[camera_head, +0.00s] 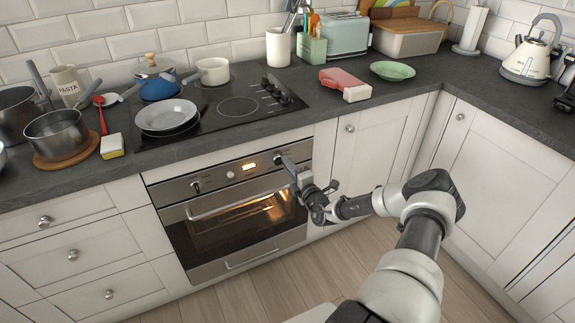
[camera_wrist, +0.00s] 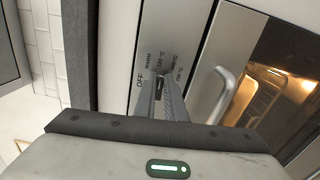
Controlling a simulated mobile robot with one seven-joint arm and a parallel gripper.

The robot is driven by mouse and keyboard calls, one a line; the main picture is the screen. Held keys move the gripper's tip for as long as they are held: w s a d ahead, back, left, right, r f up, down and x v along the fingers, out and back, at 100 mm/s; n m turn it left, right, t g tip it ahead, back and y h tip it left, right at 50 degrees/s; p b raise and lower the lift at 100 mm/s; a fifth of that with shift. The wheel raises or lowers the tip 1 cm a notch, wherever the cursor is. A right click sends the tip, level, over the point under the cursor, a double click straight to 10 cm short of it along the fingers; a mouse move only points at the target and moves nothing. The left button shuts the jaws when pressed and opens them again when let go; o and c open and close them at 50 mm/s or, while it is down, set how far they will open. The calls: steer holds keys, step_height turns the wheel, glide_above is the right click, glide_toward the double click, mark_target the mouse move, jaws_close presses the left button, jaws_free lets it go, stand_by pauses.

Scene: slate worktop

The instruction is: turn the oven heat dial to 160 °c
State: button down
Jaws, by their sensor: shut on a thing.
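The oven (camera_head: 240,215) is built in below the hob, and its steel control panel (camera_head: 223,176) runs along the top. My gripper (camera_head: 286,161) is at the right end of this panel, shut on the heat dial (camera_head: 278,158). In the wrist view my gripper's fingers (camera_wrist: 162,92) reach to the dial (camera_wrist: 160,84), of which only a dark part shows between them. Printed marks beside it read OFF, WARM and several °C values; these numbers are small and partly blurred. The fingers hide the dial's pointer, so I cannot tell its setting.
The oven door handle (camera_head: 238,197) runs across just below the panel. A second knob (camera_head: 195,186) sits at the panel's left end, with a lit display (camera_head: 248,166) between. The worktop (camera_head: 330,117) edge overhangs above. The floor (camera_head: 270,290) in front is clear.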

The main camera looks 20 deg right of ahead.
steer(key=m, duration=0.3)
steer(key=shift+f+m, duration=0.3)
steer(key=shift+f, duration=0.05)
steer(key=shift+a+f+m+b, duration=0.15)
steer(key=shift+m+b, duration=0.2)
steer(key=shift+m, duration=1.05)
steer(key=c, duration=1.8)
jaws_free()
steer(key=shift+s, duration=0.1)
steer(key=s, duration=0.5)
steer(key=s+p, duration=0.1)
steer(key=s, duration=0.5)
steer(key=s+p, duration=0.1)
steer(key=s, duration=0.5)
steer(key=shift+s+d, duration=0.15)
steer(key=shift+d, duration=0.2)
steer(key=shift+a, duration=0.1)
